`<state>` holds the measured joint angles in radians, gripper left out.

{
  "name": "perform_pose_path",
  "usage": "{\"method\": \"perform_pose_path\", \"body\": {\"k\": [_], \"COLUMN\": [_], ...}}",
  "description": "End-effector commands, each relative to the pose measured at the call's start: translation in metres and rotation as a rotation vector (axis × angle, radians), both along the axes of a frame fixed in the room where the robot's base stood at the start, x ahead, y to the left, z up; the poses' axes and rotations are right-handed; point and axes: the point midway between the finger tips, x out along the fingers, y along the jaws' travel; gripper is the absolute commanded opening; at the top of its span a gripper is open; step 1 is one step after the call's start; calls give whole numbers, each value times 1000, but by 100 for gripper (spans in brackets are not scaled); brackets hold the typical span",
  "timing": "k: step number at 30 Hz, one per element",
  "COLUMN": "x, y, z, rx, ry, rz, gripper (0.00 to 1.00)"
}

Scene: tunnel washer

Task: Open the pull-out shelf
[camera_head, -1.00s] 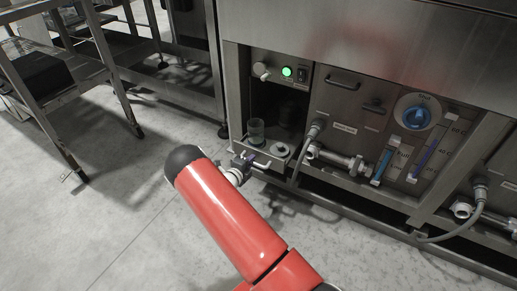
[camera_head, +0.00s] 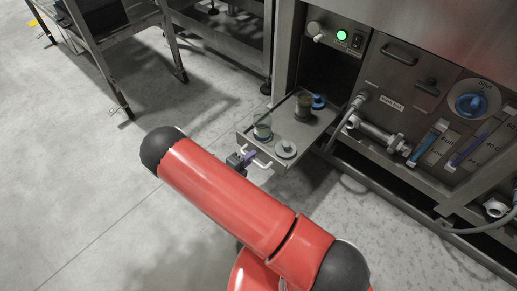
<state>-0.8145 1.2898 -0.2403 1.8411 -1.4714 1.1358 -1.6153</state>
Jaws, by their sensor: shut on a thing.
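The pull-out shelf (camera_head: 297,133) is a flat metal tray sticking far out of a dark opening in the washer's lower front. A light bar handle (camera_head: 259,161) is on its front edge. My gripper (camera_head: 246,160) is at the left part of this handle and shut on it; the fingertips are small and partly hidden by the wrist. My red arm reaches up to it from below. On the shelf stand a clear glass (camera_head: 263,131) near the front, a darker glass (camera_head: 303,107) further in, a grey round lid (camera_head: 286,149) and a blue item (camera_head: 318,102).
The washer's control panel has a green lit button (camera_head: 341,35) above the opening. A grey hose (camera_head: 351,116) and pipe fittings (camera_head: 385,137) are right of the shelf. A metal rack (camera_head: 110,40) stands at the upper left. The floor (camera_head: 75,190) to the left is free.

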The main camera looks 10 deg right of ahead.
Motion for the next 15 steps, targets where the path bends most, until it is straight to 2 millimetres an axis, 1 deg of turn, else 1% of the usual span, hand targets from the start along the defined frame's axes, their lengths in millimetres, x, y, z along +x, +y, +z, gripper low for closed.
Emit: {"method": "perform_pose_path", "body": {"k": [3, 6, 15], "x": [-7, -10, -11], "y": [9, 12, 14], "z": [0, -1, -1], "rx": [0, 1, 1], "ry": [1, 2, 1], "rz": [0, 0, -1], "gripper": [0, 0, 0]}}
